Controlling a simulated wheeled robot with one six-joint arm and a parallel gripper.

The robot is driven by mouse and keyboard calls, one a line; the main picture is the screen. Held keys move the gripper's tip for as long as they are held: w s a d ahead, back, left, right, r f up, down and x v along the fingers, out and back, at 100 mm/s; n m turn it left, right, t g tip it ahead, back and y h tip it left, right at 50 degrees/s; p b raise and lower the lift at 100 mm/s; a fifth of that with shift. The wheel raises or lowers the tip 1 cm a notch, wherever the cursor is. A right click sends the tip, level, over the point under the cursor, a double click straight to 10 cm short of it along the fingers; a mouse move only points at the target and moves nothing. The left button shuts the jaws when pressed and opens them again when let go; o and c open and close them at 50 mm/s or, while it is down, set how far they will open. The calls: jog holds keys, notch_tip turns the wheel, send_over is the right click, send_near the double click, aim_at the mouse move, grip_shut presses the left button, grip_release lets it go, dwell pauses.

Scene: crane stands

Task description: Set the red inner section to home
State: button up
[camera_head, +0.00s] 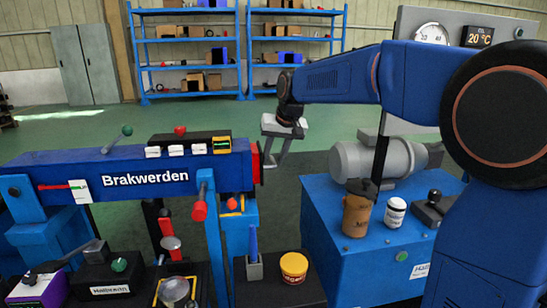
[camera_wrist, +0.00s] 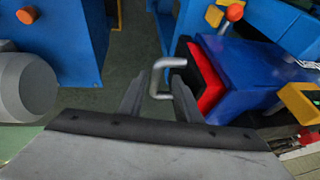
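A grey metal handle (camera_wrist: 155,80) sticks out from that end. My gripper (camera_head: 272,160) points down at the boom's end. In the wrist view my gripper (camera_wrist: 159,82) has its two fingers apart, with the handle's bar between their tips. I cannot tell whether either finger touches it.
Right of the boom, a blue cabinet (camera_head: 345,265) carries a grey motor (camera_head: 372,160), a brown bottle (camera_head: 356,215) and a white jar (camera_head: 395,212). A red-gripped lever (camera_head: 199,208) hangs before the boom. A yellow-and-red tin (camera_head: 294,267) stands below. Green floor lies open behind.

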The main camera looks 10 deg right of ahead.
jog(key=v, duration=1.7)
